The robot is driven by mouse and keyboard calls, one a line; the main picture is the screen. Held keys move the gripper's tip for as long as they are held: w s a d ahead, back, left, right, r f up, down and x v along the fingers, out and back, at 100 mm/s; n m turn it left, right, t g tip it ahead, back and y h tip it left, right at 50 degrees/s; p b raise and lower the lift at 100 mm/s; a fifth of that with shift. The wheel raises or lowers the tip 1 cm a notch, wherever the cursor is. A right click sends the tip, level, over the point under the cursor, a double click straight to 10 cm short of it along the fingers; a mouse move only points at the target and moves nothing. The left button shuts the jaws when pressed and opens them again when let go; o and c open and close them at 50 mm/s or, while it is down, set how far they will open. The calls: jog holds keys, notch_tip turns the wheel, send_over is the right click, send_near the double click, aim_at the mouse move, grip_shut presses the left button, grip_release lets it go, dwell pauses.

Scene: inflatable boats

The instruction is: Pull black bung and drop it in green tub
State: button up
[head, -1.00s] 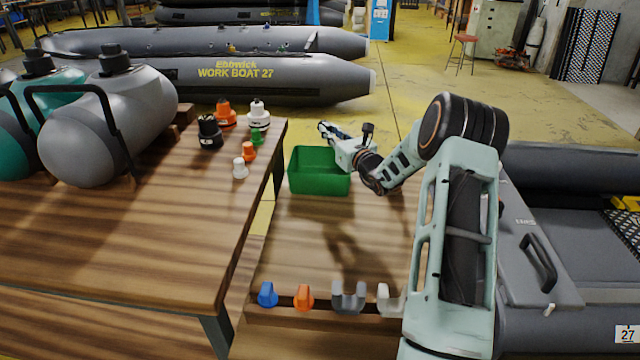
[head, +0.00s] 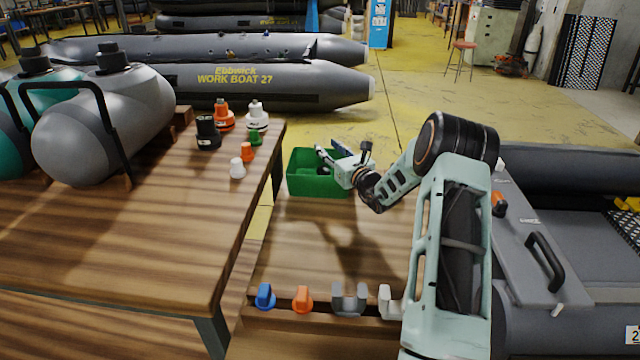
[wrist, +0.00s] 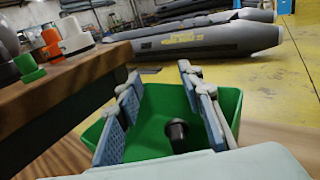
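The green tub (head: 318,188) stands on the low wooden bench, past the right edge of the bigger table. My gripper (head: 333,153) is over the tub. In the wrist view its two blue-padded fingers (wrist: 160,115) are wide apart with nothing between the pads. A black bung (wrist: 178,136) shows inside the green tub (wrist: 150,140), below and between the fingers, clear of both. I cannot tell whether it rests on the tub floor. In the head view I cannot make out the bung in the tub.
On the bigger table stand a black fitting (head: 208,132), an orange one (head: 222,116), a white one (head: 256,116) and small plugs. Blue (head: 265,296), orange (head: 302,299) and grey pieces (head: 349,299) line the bench front. A grey boat (head: 560,250) lies at the right.

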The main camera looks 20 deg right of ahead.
jog(key=s+d, duration=0.2)
jog(key=s, duration=0.9)
jog(key=shift+s, duration=0.4)
jog(key=shift+d, duration=0.1)
